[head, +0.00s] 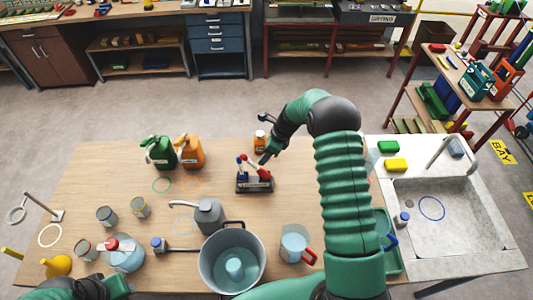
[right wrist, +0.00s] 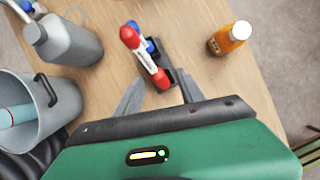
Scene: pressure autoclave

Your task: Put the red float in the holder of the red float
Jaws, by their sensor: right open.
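The red float (right wrist: 146,56), with a red head and a pale middle, stands tilted at the dark holder block (right wrist: 182,79) in the right wrist view. In the head view the red float (head: 250,160) leans over the holder block (head: 255,187); I cannot tell whether its lower end is seated. A blue float (head: 240,168) stands beside it. My right gripper (right wrist: 163,92) is open and empty, its fingers pointing at the near side of the holder. In the head view the right gripper (head: 264,158) is just behind the floats. My left gripper (head: 105,288) is cut off at the bottom left.
An orange bottle (right wrist: 229,38) stands right of the holder. A grey can (head: 208,215) and a large pot (head: 232,257) stand in front of it to the left. Green (head: 160,151) and orange (head: 189,151) jugs are further left. Bare tabletop surrounds the holder.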

